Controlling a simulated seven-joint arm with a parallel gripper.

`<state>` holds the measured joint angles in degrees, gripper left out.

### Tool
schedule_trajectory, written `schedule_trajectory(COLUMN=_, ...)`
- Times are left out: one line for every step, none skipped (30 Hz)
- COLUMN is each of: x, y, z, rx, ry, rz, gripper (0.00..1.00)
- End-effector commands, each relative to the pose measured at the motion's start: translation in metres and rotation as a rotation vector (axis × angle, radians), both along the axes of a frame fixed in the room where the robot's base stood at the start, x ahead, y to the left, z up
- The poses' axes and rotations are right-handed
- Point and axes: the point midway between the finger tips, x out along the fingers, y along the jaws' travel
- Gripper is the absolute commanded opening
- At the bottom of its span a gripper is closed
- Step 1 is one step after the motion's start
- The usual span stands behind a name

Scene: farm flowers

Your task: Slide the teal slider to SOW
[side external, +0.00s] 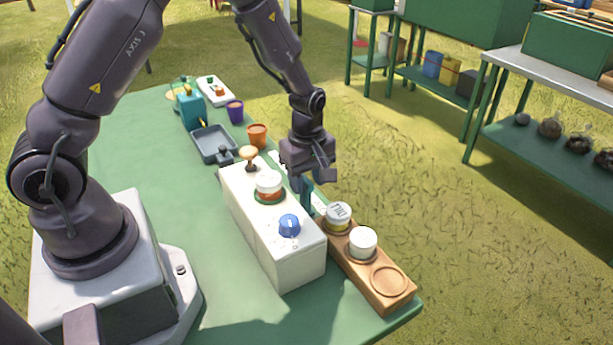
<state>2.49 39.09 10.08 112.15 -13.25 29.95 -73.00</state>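My gripper (309,176) points down behind the far side of the white control box. A narrow dark teal piece (307,201), which looks like the teal slider, stands right below the fingers. I cannot tell whether the fingers hold it or are only close to it. A pale strip (319,204) shows partly beside the teal piece, between the box and the wooden holder; it may be the slider's track. Most of it is hidden by the box and my gripper. No SOW mark can be read from this view.
The white box (258,233) carries a blue knob (289,225), a red-and-white button (268,185) and a cream-topped lever (249,154). A wooden holder (398,303) with two lidded jars is close on the right. An orange pot (257,135) and grey tray (201,136) stand behind.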

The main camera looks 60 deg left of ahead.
Motion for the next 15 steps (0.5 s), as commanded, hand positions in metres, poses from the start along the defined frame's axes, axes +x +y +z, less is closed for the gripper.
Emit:
schedule_trajectory(x=0.0, y=0.001, z=0.0, rx=0.001, ry=0.0, rz=0.001, gripper=0.44)
schedule_trajectory(x=0.0, y=0.001, z=0.0, rx=0.001, ry=0.0, rz=0.001, gripper=0.44)
schedule_trajectory(x=0.0, y=0.001, z=0.0, rx=0.002, ry=-0.001, rz=0.001, gripper=0.44)
schedule_trajectory(x=0.0, y=0.002, z=0.0, rx=0.002, ry=-0.001, rz=0.001, gripper=0.44)
schedule_trajectory(x=0.0, y=0.002, z=0.001, rx=0.002, ry=-0.001, rz=0.001, gripper=0.44)
schedule_trajectory(x=0.001, y=0.002, z=0.003, rx=0.003, ry=-0.002, rz=0.001, gripper=0.44)
schedule_trajectory(x=0.001, y=0.002, z=0.005, rx=0.003, ry=-0.003, rz=0.001, gripper=0.44)
schedule_trajectory(x=0.001, y=0.002, z=0.008, rx=0.003, ry=-0.004, rz=0.001, gripper=0.44)
schedule_trajectory(x=0.001, y=0.002, z=0.013, rx=0.003, ry=-0.004, rz=0.0, gripper=0.44)
schedule_trajectory(x=0.001, y=0.002, z=0.018, rx=0.003, ry=-0.005, rz=0.0, gripper=0.44)
schedule_trajectory(x=0.001, y=0.001, z=0.023, rx=0.003, ry=-0.006, rz=0.0, gripper=0.44)
schedule_trajectory(x=0.001, y=0.001, z=0.031, rx=0.003, ry=-0.007, rz=-0.001, gripper=0.44)
schedule_trajectory(x=0.001, y=0.001, z=0.038, rx=0.003, ry=-0.007, rz=-0.001, gripper=0.44)
schedule_trajectory(x=0.002, y=0.001, z=0.045, rx=0.003, ry=-0.008, rz=-0.001, gripper=0.44)
schedule_trajectory(x=0.001, y=0.001, z=0.054, rx=0.003, ry=-0.007, rz=-0.001, gripper=0.44)
